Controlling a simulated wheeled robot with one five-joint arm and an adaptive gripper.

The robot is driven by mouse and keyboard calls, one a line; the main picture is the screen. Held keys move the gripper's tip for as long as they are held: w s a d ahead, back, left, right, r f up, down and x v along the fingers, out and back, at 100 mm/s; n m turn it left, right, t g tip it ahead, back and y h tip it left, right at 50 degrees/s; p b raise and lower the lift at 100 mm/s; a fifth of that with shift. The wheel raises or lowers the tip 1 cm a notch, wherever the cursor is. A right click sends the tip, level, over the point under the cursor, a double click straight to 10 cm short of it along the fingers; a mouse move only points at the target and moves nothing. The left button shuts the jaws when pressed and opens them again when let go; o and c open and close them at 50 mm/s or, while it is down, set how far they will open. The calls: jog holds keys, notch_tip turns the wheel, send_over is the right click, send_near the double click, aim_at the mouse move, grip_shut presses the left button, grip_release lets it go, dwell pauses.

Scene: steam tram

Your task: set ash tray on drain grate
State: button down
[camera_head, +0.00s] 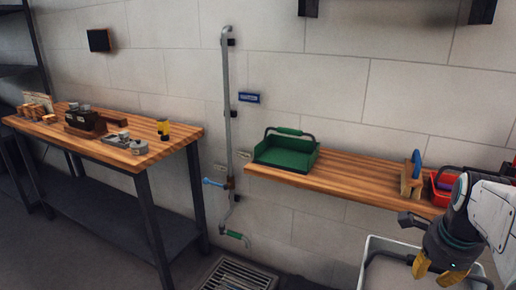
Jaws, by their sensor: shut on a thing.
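A light grey open tray (372,247) with a dark bail handle hangs at the bottom right; I take it for the ash tray. My gripper (436,274), with yellow fingertips, is over it and shut on the dark handle. The gripper hides part of the handle and tray, and the picture's lower edge cuts off the tray's bottom. The drain grate (238,274) is a slatted metal grate in the floor at the bottom centre, left of the tray and apart from it. Its near end is cut off.
A wooden wall shelf (350,172) carries a green tray (287,152), a wooden block with a blue part (411,180) and a red container (441,190). A vertical pipe (227,110) with a blue lever ends above the grate. A cluttered workbench (170,145) stands left.

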notch_tip(320, 180, up, 17)
jog(key=p, duration=1.6)
jog(key=shift+f, duration=0.15)
